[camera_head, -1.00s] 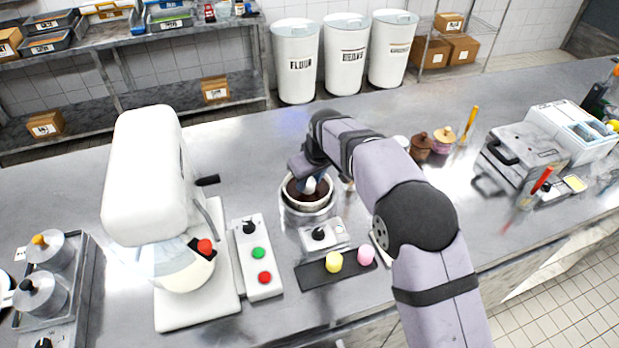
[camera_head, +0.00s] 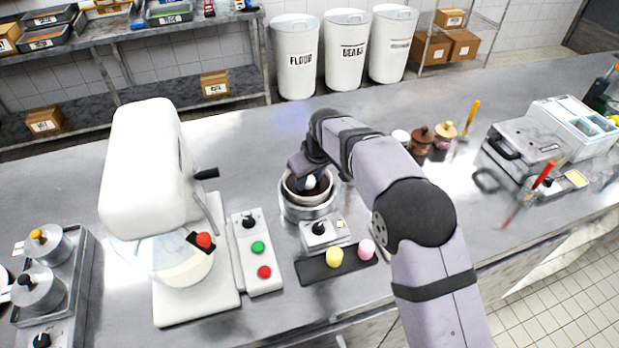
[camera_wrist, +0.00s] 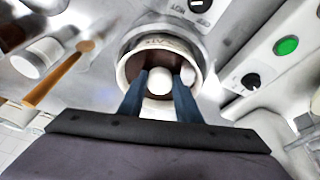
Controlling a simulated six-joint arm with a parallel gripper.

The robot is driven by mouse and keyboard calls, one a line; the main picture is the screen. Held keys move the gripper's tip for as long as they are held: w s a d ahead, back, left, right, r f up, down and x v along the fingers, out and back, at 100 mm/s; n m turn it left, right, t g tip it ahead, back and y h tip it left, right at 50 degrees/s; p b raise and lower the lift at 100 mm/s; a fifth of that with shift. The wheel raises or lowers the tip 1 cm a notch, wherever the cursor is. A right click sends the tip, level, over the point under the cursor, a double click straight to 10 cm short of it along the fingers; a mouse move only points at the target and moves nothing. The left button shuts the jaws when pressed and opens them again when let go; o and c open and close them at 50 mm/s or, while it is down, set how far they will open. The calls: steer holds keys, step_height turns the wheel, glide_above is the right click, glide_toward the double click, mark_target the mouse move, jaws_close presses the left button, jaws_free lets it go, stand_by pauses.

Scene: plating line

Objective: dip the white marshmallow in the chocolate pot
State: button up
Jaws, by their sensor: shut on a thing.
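The chocolate pot (camera_head: 289,196) is a pale round pot with dark chocolate inside, standing on a metal warmer with a black knob. My gripper (camera_head: 310,183) points down into the pot's mouth. In the wrist view the white marshmallow (camera_wrist: 159,80) sits between my gripper's two blue fingers (camera_wrist: 159,92), which are shut on it. The dark chocolate (camera_wrist: 138,66) shows around the marshmallow, inside the pot's rim (camera_wrist: 122,72). The marshmallow's top is white; its underside is hidden, so I cannot tell how deep it sits.
A black tray (camera_head: 312,273) in front of the pot holds a yellow marshmallow (camera_head: 334,257) and a pink one (camera_head: 366,249). A white stand mixer (camera_head: 150,170) and a button panel (camera_head: 255,255) are at the left. Small jars (camera_head: 421,138) and a waffle iron (camera_head: 520,150) are at the right.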

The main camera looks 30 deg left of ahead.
steer(key=shift+r, duration=0.2)
stand_by(0.4)
steer(key=shift+r+p, duration=1.7)
steer(key=shift+r, duration=0.35)
steer(key=shift+r, duration=0.1)
stand_by(0.3)
step_height(320, 180, up, 5)
steer(key=p, duration=0.4)
stand_by(0.7)
